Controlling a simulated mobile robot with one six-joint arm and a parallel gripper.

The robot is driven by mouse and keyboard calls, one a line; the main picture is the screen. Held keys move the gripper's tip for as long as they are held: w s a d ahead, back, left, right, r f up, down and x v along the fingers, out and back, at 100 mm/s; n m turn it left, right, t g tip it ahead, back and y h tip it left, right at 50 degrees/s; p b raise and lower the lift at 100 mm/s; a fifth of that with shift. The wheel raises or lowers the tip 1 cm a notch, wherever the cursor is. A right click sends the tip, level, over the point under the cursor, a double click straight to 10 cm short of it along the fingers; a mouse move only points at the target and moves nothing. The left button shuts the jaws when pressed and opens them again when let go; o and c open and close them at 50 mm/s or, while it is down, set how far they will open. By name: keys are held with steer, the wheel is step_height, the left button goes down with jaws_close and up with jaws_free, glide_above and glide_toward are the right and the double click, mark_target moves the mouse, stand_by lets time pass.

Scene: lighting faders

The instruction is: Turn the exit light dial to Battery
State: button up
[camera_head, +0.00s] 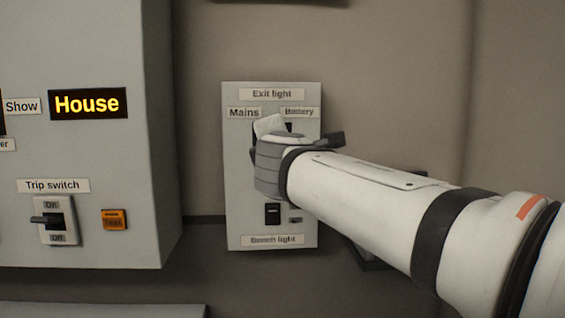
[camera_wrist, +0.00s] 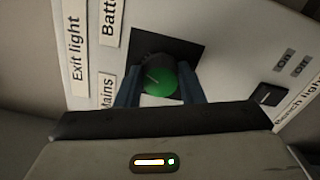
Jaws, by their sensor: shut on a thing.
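The exit light dial (camera_wrist: 156,68) is a dark round knob with a green-tinted face and a small pale line, set in a black square on the light panel. My gripper (camera_wrist: 160,84) is shut on it, a blue finger on each side. The "Mains" label (camera_head: 244,113) and "Battery" label (camera_head: 299,112) sit above the dial on the exit light panel (camera_head: 237,195). In the head view my wrist hides the dial and fingertips. I cannot tell for sure which label the pale line points at.
Below the dial is a dark bench light switch (camera_head: 272,214) with a "Bench light" label (camera_head: 272,240). At left, a grey cabinet (camera_head: 100,150) juts out with a trip switch (camera_head: 52,220), an orange tag (camera_head: 114,220) and a lit "House" sign (camera_head: 88,103).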

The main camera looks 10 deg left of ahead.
steer(key=shift+f+m+b, duration=0.1)
steer(key=shift+m+b, duration=1.5)
steer(key=shift+m, duration=0.3)
steer(key=o, duration=1)
steer(key=v, duration=0.8)
steer(key=shift+w, duration=0.1)
